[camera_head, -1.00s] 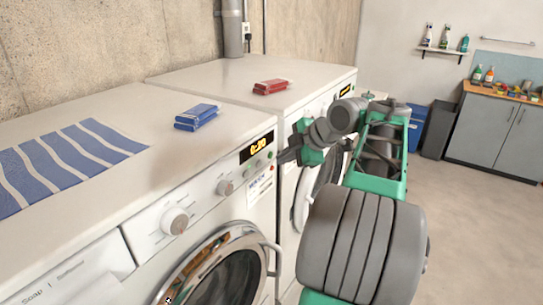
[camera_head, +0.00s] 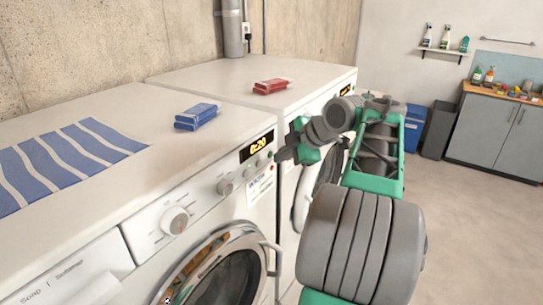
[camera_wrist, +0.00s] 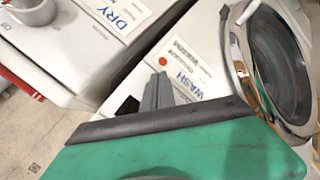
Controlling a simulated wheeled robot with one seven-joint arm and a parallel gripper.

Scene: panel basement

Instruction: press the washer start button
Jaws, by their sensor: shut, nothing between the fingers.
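The white washer (camera_head: 195,205) stands in front, with a lit display (camera_head: 257,146) reading 0:20 at the right of its panel. Small buttons, green (camera_head: 262,164) among them, sit below the display. In the wrist view, a red button (camera_wrist: 162,61) shows above the WASH label (camera_wrist: 186,84). My gripper (camera_head: 277,157) is shut and empty, with its tips close to the right end of the washer panel. In the wrist view, its fingers (camera_wrist: 158,90) point at the panel just below the red button and hide part of it. I cannot tell whether they touch.
The washer door (camera_head: 225,265) is below the panel. The floor at right is clear.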

